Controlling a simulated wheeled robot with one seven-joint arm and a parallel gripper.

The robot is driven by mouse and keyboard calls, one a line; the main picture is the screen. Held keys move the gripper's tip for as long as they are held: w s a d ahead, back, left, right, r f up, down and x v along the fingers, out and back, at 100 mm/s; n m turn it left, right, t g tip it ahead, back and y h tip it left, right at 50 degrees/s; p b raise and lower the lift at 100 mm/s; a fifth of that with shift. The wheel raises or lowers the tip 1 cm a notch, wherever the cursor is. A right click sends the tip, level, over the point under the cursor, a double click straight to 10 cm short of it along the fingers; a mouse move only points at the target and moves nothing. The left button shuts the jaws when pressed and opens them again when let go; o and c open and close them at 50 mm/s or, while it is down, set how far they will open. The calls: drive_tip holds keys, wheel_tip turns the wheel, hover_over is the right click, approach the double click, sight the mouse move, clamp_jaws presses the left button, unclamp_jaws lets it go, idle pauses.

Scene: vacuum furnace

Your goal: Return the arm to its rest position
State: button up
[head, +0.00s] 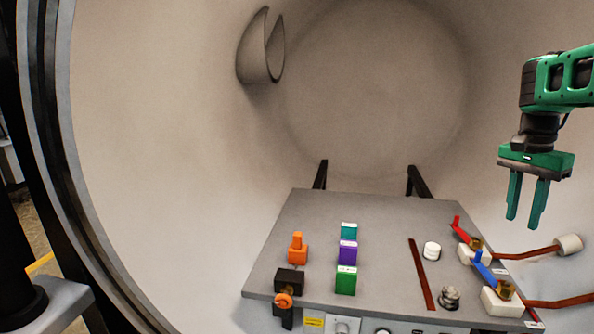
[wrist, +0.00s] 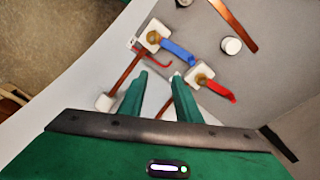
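My green arm reaches in from the right in the head view. My gripper (head: 527,201) hangs above the right edge of the grey panel (head: 385,222), with its two fingers apart and nothing between them. In the wrist view my gripper (wrist: 160,84) also shows two separate green fingers with empty space between. Below it lie a valve with a red handle (head: 461,228) and a valve with a blue handle (head: 486,271). The fingers appear clear of both.
The panel carries an orange plug (head: 297,248), teal, purple and green blocks (head: 346,281), a red-brown strip (head: 421,274) and a white cap (head: 432,250). Copper pipes (head: 530,253) stick out at the right. The curved chamber wall (head: 160,150) surrounds the panel.

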drive_tip(key=s+a+f+n, duration=0.2)
drive_tip(key=s+a+f, duration=0.1)
drive_tip(key=s, duration=0.6)
drive_tip(key=s+a+f+n, duration=0.3)
drive_tip(key=s+f, duration=0.2)
drive_tip(key=s, duration=0.4)
drive_tip(key=s+a+f+n+y, duration=0.1)
drive_tip(key=s+a+f, duration=0.3)
drive_tip(key=s, duration=0.5)
drive_tip(key=shift+f+n, duration=0.2)
drive_tip(key=shift+n, duration=0.6)
drive_tip(key=shift+w+f, duration=0.25)
drive_tip(key=shift+w, duration=0.3)
